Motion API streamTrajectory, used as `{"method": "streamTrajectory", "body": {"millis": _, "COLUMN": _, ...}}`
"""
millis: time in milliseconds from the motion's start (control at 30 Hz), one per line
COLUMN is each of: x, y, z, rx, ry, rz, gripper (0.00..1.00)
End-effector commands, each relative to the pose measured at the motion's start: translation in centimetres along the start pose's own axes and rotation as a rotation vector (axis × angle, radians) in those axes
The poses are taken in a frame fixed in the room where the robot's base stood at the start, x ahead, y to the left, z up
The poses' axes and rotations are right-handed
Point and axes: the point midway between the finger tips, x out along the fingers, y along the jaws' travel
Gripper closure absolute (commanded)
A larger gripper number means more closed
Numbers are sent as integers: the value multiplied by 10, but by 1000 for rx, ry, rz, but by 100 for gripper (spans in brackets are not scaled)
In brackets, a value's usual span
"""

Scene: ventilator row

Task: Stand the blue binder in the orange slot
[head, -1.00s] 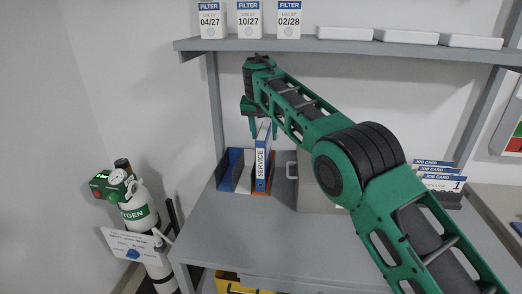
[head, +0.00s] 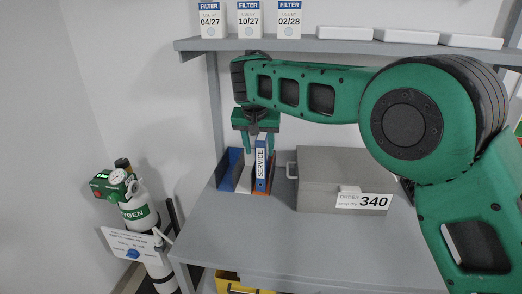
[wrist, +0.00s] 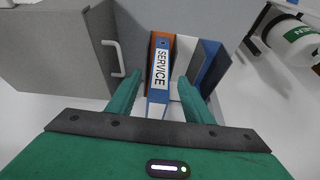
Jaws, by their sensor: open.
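The blue binder (head: 261,172), labelled SERVICE, stands about upright in the orange slot (head: 269,182) of a desk rack. Its spine faces the head camera. In the wrist view the binder (wrist: 158,92) lies between my fingers, with the orange slot wall (wrist: 160,40) beside its far end. My gripper (head: 262,147) is open around the binder's upper part, one finger on each side. In the wrist view my gripper (wrist: 160,82) shows a gap on both sides of the binder. The slot floor and the binder's foot are partly hidden.
White (head: 244,180) and blue (head: 231,168) slots stand left of the orange one. A grey box (head: 322,182) with a handle and a 340 label stands close on the right. A shelf (head: 340,45) runs above. The desk front is clear.

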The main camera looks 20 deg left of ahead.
Motion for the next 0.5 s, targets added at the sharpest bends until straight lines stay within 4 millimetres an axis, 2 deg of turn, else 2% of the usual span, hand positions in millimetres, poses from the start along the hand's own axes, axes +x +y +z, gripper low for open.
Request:
{"method": "streamTrajectory", "body": {"millis": 133, "x": -2, "y": 0, "z": 7, "rx": -1, "ry": -1, "rz": 1, "gripper": 53}}
{"method": "streamTrajectory", "body": {"millis": 400, "x": -3, "y": 1, "z": 7, "rx": 0, "ry": 0, "rz": 1, "gripper": 53}}
{"method": "streamTrajectory", "body": {"millis": 467, "x": -4, "y": 8, "z": 5, "rx": 5, "ry": -1, "rz": 5, "gripper": 53}}
{"method": "streamTrajectory", "body": {"millis": 500, "x": -6, "y": 18, "z": 2, "rx": 11, "ry": -2, "rz": 11, "gripper": 53}}
